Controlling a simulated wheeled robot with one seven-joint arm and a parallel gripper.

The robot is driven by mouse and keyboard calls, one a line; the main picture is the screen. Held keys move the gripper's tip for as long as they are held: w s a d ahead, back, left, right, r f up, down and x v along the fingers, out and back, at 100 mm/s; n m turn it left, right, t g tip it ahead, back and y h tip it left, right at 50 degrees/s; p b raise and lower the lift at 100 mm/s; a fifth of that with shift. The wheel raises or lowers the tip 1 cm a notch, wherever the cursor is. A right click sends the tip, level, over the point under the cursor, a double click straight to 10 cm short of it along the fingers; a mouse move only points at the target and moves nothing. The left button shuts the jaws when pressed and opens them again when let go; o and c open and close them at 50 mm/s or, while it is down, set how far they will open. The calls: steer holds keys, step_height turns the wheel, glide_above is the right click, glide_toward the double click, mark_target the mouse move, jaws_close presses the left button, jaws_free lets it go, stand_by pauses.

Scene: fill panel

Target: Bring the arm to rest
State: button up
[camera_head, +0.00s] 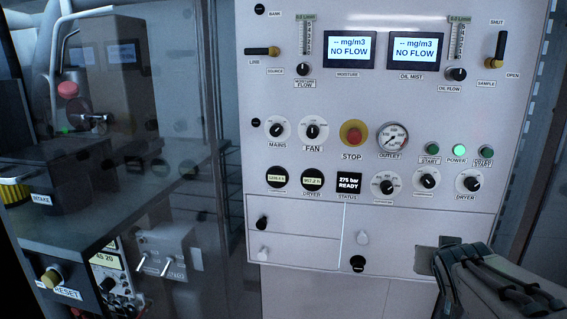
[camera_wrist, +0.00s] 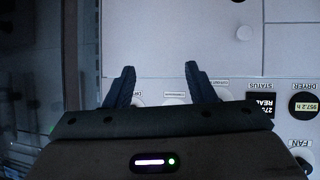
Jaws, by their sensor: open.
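My gripper (camera_wrist: 157,80) is open and empty in the wrist view, its two dark fingers apart in front of the white fill panel (camera_wrist: 180,35). The panel's knobs and labels appear upside down there, partly hidden behind the fingers and gripper body. In the head view, part of my arm shows at the lower right, in front of the panel's lower right corner. The panel (camera_head: 330,100) fills the middle of the head view. I cannot make out the fingertips in the head view.
The panel carries two NO FLOW displays, a red STOP button (camera_head: 354,134), an outlet gauge (camera_head: 392,139) and several knobs. A status display (camera_head: 348,183) reads 275 bar READY. At left stand dark equipment with a RESET button (camera_head: 50,278) and a red knob (camera_head: 67,90).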

steer(key=s+a+f+n+g+y, duration=0.2)
steer(key=s+a, duration=0.4)
steer(key=a, duration=0.3)
steer(key=s+a+f+n+g+y, duration=0.2)
steer(key=s+a+f, duration=0.4)
steer(key=a, duration=0.3)
steer(key=s+g+y, duration=0.1)
steer(key=g, duration=0.1)
steer(key=shift+f+g, duration=0.3)
steer(key=shift+g, duration=0.1)
steer(key=shift+s+r, duration=0.15)
steer(key=shift+s, duration=0.3)
steer(key=shift+w, duration=0.1)
steer(key=shift+c, duration=0.3)
